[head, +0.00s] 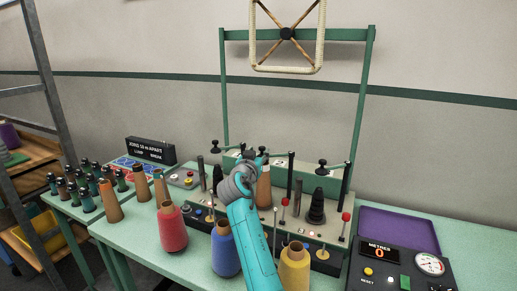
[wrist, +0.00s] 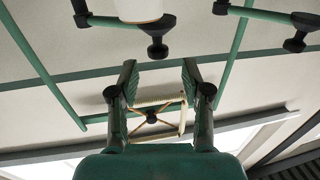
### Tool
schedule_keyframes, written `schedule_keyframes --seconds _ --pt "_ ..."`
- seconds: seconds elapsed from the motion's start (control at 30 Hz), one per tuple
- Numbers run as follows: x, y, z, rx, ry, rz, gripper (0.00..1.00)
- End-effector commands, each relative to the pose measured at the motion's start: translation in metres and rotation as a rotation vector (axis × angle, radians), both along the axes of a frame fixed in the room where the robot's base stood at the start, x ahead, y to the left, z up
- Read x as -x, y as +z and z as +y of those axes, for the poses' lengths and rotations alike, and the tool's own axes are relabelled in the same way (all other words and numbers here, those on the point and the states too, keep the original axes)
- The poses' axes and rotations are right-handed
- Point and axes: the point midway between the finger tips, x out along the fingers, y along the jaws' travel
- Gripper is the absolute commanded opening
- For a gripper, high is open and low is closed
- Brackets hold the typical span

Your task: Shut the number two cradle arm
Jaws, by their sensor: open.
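The number two cradle arm appears to be the middle one, a thin green bar (head: 279,154) running left from a dark post; my gripper partly hides its knobbed end. In the wrist view a green bar (wrist: 118,21) ends in a black knob (wrist: 158,48), beyond and roughly between my fingertips, apart from them. My gripper (wrist: 160,66) is open and empty. In the head view it is above the middle of the machine, beside a brown cone (head: 264,190). The number labels are too small to read.
A right-hand cradle arm (head: 335,165) and a left-hand knob (head: 214,149) flank the middle. Red (head: 172,230), blue (head: 225,250) and yellow (head: 294,268) cones stand in front. A meter box (head: 400,268) and purple tray (head: 398,228) lie right. A green frame (head: 365,90) rises behind.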

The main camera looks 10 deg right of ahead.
Motion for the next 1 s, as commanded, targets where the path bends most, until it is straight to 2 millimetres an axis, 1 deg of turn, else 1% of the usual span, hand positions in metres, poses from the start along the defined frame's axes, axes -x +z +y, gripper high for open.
schedule_keyframes --seconds 0.03,0.1,0.3,0.5,0.77,0.8,0.87,0.9,0.93,0.97,1.0 --pt "-0.009 0.001 -0.004 0.001 -0.001 0.0 0.48" --pt "-0.019 0.001 -0.01 0.0 -0.001 0.001 0.48" --pt "-0.038 0.0 -0.018 0.0 0.001 0.0 0.48" --pt "-0.046 0.0 -0.022 -0.002 0.001 -0.001 0.48" --pt "-0.046 0.0 -0.022 -0.002 0.001 -0.001 0.48" --pt "-0.046 0.0 -0.022 -0.002 0.002 -0.001 0.38" --pt "-0.046 0.0 -0.022 -0.002 0.002 -0.001 0.23" --pt "-0.046 0.0 -0.022 -0.002 0.002 -0.001 0.13" --pt "-0.046 0.0 -0.022 -0.002 0.002 -0.001 0.06" --pt "-0.046 0.0 -0.022 -0.002 0.002 -0.001 0.0" --pt "-0.046 0.0 -0.022 -0.002 0.002 -0.001 0.0"
